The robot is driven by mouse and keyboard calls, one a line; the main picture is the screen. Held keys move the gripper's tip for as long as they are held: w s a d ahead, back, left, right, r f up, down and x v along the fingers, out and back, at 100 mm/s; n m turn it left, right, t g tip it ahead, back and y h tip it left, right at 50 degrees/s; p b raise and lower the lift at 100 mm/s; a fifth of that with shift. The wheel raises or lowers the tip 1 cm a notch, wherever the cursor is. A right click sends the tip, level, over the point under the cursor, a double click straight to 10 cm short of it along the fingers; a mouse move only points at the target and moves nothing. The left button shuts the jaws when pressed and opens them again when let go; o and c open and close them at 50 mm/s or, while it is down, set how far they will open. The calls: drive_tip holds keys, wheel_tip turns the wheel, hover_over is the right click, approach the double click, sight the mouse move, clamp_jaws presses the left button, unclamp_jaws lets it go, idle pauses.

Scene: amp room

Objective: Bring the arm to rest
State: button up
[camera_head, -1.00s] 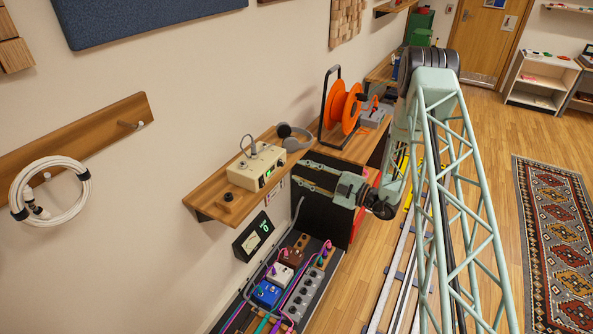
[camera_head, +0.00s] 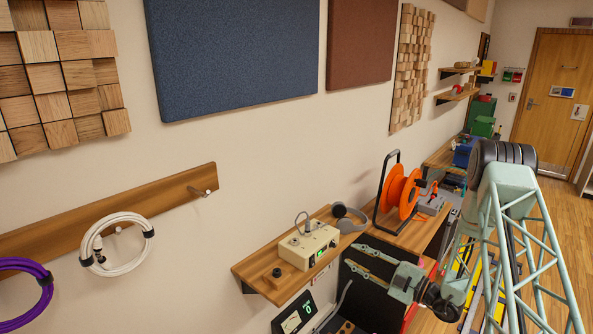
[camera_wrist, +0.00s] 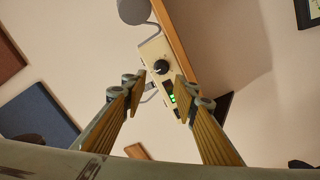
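My gripper (camera_head: 367,260) is at the end of my pale green arm, in front of the wall shelf (camera_head: 262,284) in the head view. Its two fingers are spread apart with nothing between them, so it is open and empty. In the wrist view the open fingers (camera_wrist: 156,100) frame a cream box with a black knob and green display (camera_wrist: 155,62). That box (camera_head: 308,246) stands on the shelf, apart from the fingers.
Headphones (camera_head: 350,217) and an orange cable reel (camera_head: 402,191) stand behind the box. A white cable coil (camera_head: 148,232) and a purple coil (camera_head: 44,294) hang on the left rail. A black meter panel (camera_head: 292,318) is below the shelf. Blue panel (camera_head: 235,55) on the wall above.

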drive_tip(key=s+a+r+n+g+y+b, duration=0.2)
drive_tip(key=s+a+r+n+g+b, duration=0.2)
drive_tip(key=s+a+r+n+g, duration=1.05)
drive_tip(key=s+a+r+n+h+b, duration=0.1)
drive_tip(key=s+a+r+n+h, duration=0.15)
drive_tip(key=s+r+n, duration=0.5)
drive_tip(key=s+a+r+n+h+b, duration=0.1)
drive_tip(key=s+a+r+n+h, duration=0.2)
drive_tip(key=s+n, duration=0.75)
drive_tip(key=s+d+r+n+t+h+b, duration=0.1)
drive_tip(key=s+d+n+t+h+b, duration=0.1)
drive_tip(key=s+d+n, duration=0.3)
drive_tip(key=s+d+n+t+h+b, duration=0.2)
drive_tip(key=s+d+n+h, duration=0.2)
drive_tip(key=s+n, duration=0.4)
drive_tip(key=s+d+r+n+t+h+b, duration=0.1)
drive_tip(key=s+d+n, duration=0.4)
drive_tip(key=s, duration=0.8)
drive_tip(key=shift+s+d+r+n+t+h+b, duration=0.45)
drive_tip(key=shift+n+h, duration=0.2)
drive_tip(key=shift+h, duration=0.6)
drive_tip(key=shift+w+f, duration=0.1)
